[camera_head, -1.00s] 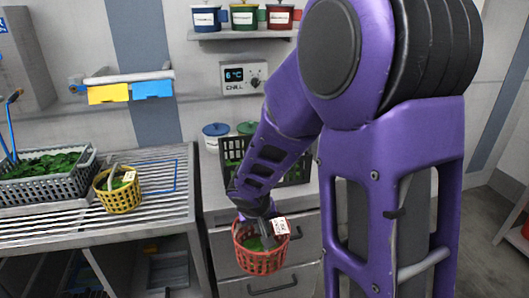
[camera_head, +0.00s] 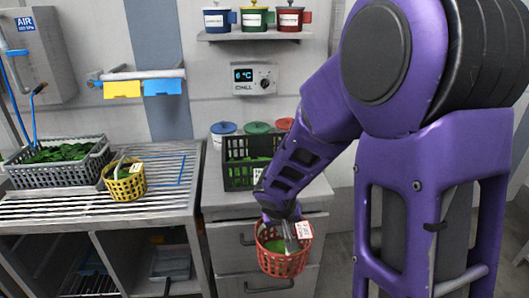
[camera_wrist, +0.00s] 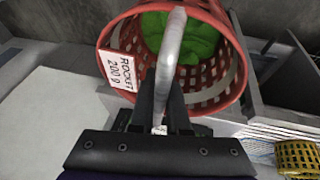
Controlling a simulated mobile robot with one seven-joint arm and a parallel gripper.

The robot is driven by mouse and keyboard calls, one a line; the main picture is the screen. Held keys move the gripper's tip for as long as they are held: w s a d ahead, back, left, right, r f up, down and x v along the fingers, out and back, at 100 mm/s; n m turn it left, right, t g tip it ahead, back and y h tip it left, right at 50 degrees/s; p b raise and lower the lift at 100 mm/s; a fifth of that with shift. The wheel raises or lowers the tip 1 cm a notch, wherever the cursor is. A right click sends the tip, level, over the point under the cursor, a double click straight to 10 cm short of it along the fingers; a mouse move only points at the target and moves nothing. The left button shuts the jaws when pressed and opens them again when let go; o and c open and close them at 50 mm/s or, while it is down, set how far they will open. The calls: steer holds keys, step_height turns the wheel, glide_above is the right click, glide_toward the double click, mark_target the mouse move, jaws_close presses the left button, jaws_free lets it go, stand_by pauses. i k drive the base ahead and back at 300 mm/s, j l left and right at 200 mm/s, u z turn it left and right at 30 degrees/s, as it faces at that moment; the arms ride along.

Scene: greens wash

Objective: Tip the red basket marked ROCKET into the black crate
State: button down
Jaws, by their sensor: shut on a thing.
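The red basket (camera_head: 281,259) hangs from my gripper (camera_head: 284,226) in front of the drawer unit, below counter height. In the wrist view the red basket (camera_wrist: 243,62) shows its white tag reading ROCKET 200 g (camera_wrist: 120,71) and green leaves inside. My gripper (camera_wrist: 163,98) is shut on the basket's pale handle (camera_wrist: 170,52). The black crate (camera_head: 238,173) stands on the counter behind my forearm, with some green showing in it. My arm hides its right part.
A yellow basket (camera_head: 125,183) and a grey crate of leaves (camera_head: 93,170) stand on the slatted rack (camera_head: 60,208) at left. Lidded pots (camera_head: 258,128) stand behind the black crate. A shelf (camera_head: 255,36) with three mugs is above. Bare counter (camera_head: 214,190) shows left of the black crate.

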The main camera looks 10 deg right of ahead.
mark_target(240, 173)
steer(key=k+l, duration=0.1)
steer(key=l, duration=0.3)
steer(key=k+l, duration=0.1)
steer(key=l, duration=0.3)
steer(key=k+l, duration=0.1)
steer(key=l, duration=0.3)
